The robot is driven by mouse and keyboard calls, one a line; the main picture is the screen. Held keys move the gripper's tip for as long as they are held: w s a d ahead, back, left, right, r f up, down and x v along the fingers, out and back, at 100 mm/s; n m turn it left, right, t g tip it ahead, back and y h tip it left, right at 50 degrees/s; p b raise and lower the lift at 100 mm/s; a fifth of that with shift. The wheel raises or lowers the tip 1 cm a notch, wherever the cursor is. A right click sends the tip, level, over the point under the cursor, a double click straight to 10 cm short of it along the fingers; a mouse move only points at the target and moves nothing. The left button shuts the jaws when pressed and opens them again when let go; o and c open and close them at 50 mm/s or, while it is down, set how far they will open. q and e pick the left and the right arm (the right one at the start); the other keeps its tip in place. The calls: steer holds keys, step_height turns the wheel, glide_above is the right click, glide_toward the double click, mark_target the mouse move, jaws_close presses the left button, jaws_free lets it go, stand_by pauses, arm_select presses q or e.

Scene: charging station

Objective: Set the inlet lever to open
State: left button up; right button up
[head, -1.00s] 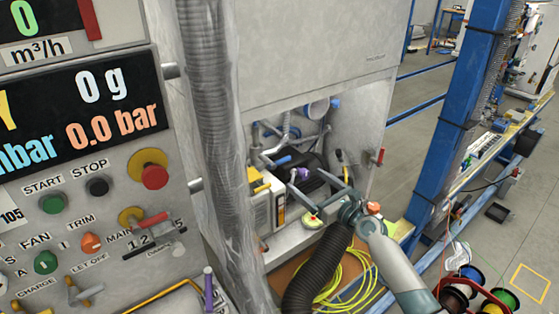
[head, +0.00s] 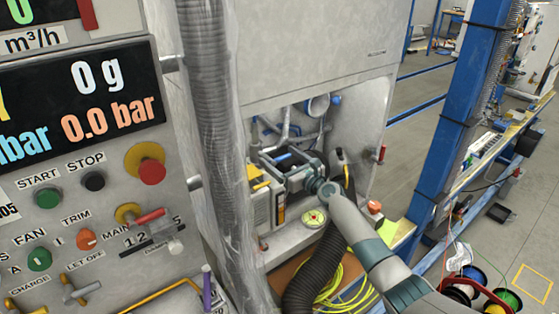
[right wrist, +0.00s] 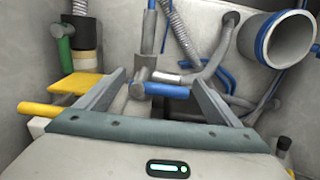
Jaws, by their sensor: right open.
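A blue-handled lever (right wrist: 160,89), which I take to be the inlet lever, lies crosswise on a grey valve body inside the cabinet recess. Its blue handle also shows in the head view (head: 284,157). My right gripper (right wrist: 158,77) is open, with one finger on each side of the blue handle in the right wrist view. Whether either finger touches it I cannot tell. In the head view the right gripper (head: 280,162) reaches into the recess from the right. My left gripper is not in view.
Yellow handles (right wrist: 50,110) lie left of the fingers, and a wide pipe mouth (right wrist: 275,40) is at the upper right. A wrapped hose (head: 207,100) and the control panel (head: 100,215) stand to the left. A round gauge (head: 314,218) is below my wrist.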

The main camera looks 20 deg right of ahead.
steer(key=shift+w+a, duration=0.15)
steer(key=shift+w, duration=0.2)
steer(key=c, duration=1.5)
